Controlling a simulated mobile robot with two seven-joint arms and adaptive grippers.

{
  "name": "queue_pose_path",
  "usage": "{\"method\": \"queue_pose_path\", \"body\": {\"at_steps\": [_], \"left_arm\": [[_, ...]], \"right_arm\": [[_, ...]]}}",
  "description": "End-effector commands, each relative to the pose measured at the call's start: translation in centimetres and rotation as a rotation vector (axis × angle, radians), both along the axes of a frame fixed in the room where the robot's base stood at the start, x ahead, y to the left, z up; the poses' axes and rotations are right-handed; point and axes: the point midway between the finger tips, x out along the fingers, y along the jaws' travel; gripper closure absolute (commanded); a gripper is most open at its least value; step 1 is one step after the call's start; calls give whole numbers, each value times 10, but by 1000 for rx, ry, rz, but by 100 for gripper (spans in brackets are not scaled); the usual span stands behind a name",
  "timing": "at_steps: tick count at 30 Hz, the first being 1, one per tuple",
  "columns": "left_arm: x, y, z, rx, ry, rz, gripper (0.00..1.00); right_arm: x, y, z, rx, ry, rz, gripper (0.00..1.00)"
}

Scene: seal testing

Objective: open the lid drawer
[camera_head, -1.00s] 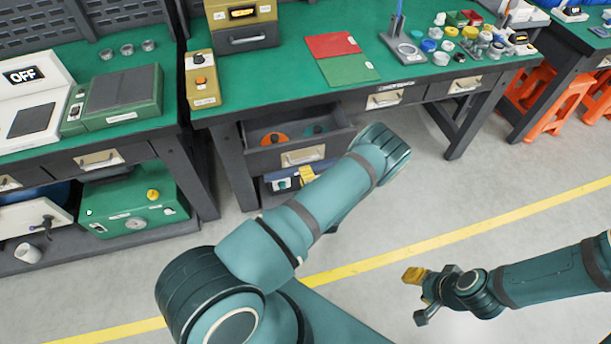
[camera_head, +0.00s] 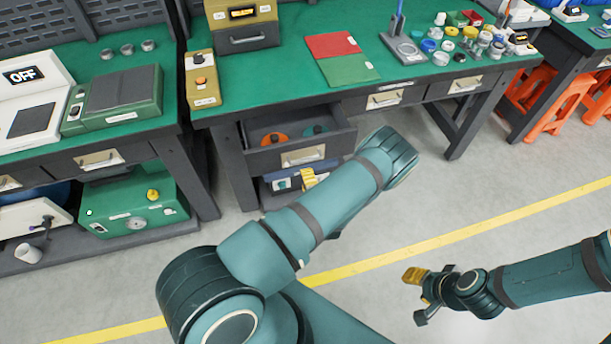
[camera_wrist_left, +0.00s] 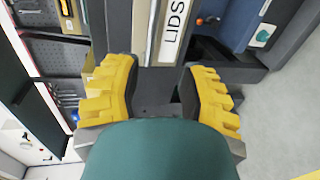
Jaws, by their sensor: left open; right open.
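The lid drawer (camera_head: 262,160) is pulled out under the middle green-topped bench. An orange lid (camera_head: 274,139) and a dark teal lid (camera_head: 317,130) lie inside. Its front carries a pale handle (camera_head: 304,157). In the left wrist view the LIDS label (camera_wrist_left: 172,35) on the drawer front shows just beyond the fingers. My left gripper (camera_wrist_left: 160,92) is open, its yellow fingers apart with nothing gripped between them. In the head view my forearm hides most of it; one yellow finger (camera_head: 310,179) shows just below the drawer front. My right gripper (camera_head: 419,296) is open and empty above the floor.
Below the drawer, a blue-and-white device (camera_head: 286,183) sits on a low shelf. Two more drawers with handles (camera_head: 384,99) are shut to the right. A green machine (camera_head: 135,205) stands under the left bench. The floor (camera_head: 430,205) in front of the bench is clear.

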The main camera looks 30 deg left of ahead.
Motion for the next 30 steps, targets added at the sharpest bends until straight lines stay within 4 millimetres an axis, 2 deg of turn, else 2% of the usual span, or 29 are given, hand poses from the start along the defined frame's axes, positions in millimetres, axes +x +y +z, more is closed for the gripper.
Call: {"method": "queue_pose_path", "body": {"at_steps": [9, 15, 21, 30], "left_arm": [[-41, -49, 14, 1, 1, -4, 59], [-58, -68, 19, 1, 1, -1, 59], [-64, -75, 21, 1, 0, 0, 59], [-62, -75, 20, 7, -6, 3, 59]], "right_arm": [[0, 0, 0, 0, 0, 0, 57], [0, 0, 0, 0, 0, 0, 57], [0, 0, 0, 0, 0, 0, 57], [0, 0, -2, 0, 0, 0, 57]]}}
